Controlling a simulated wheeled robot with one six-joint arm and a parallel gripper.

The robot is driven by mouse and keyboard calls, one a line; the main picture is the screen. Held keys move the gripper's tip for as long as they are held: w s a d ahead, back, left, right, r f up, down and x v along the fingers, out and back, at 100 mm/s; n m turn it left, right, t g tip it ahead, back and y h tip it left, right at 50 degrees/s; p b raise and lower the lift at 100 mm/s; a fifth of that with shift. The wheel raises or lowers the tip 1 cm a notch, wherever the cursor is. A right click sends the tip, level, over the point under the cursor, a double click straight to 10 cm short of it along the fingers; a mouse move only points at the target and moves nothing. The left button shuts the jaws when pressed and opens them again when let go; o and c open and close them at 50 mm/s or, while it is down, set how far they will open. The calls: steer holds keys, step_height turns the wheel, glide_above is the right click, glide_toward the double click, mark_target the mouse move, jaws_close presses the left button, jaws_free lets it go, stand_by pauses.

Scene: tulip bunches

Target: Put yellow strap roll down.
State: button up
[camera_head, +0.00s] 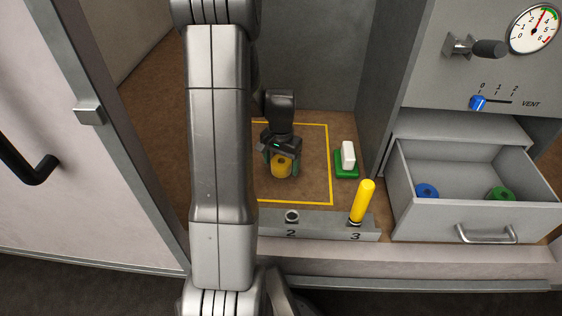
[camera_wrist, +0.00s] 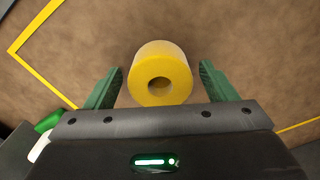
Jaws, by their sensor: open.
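The yellow strap roll (camera_head: 281,168) stands on the brown floor inside the yellow-outlined square (camera_head: 329,160). In the wrist view the roll (camera_wrist: 160,60) sits between the two green fingers with its centre hole showing. My gripper (camera_head: 280,163) is open around the roll. A gap shows between the roll and each finger (camera_wrist: 162,85) in the wrist view. My arm hides the left part of the square in the head view.
A green block with a white top (camera_head: 347,158) stands right of the square. A yellow peg (camera_head: 362,201) stands at slot 3 of the grey rack (camera_head: 325,225) in front. An open drawer (camera_head: 475,215) at right holds a blue roll (camera_head: 427,191) and a green roll (camera_head: 500,194).

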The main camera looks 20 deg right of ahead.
mark_target(281, 162)
step_height(281, 162, up, 12)
steer(key=p, duration=0.2)
steer(key=shift+r+p, duration=0.2)
steer(key=shift+p, duration=0.1)
steer(key=shift+s, duration=0.1)
